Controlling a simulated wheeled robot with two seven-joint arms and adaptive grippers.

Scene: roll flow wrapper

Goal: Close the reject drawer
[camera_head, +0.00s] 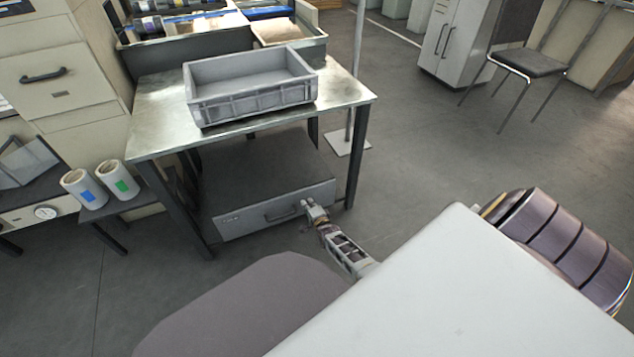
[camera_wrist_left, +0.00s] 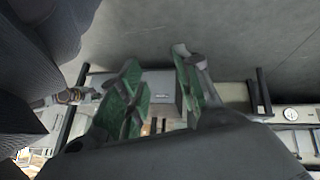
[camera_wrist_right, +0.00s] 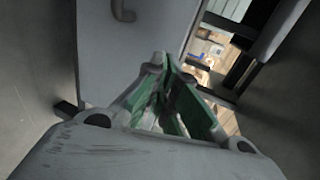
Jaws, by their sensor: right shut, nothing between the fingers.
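The reject drawer (camera_head: 250,219) is a grey box low under the metal table, with a dark handle (camera_head: 283,214) on its front. Its front lies between the table's front legs; I cannot tell how far out it stands. My right gripper (camera_head: 314,210) is shut and empty at the right part of the drawer front, right of the handle; contact is unclear. In the right wrist view the shut fingers (camera_wrist_right: 163,85) point at the grey panel (camera_wrist_right: 125,60), with the handle (camera_wrist_right: 122,10) above. My left gripper (camera_wrist_left: 158,75) shows only in its wrist view, fingers apart and empty, the drawer front beyond.
The metal table (camera_head: 160,110) bears a grey crate (camera_head: 250,85). Two white rolls (camera_head: 100,185) stand on a low shelf at left. A pole with a base plate (camera_head: 347,142) stands right of the table. Open floor (camera_head: 430,150) lies to the right.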

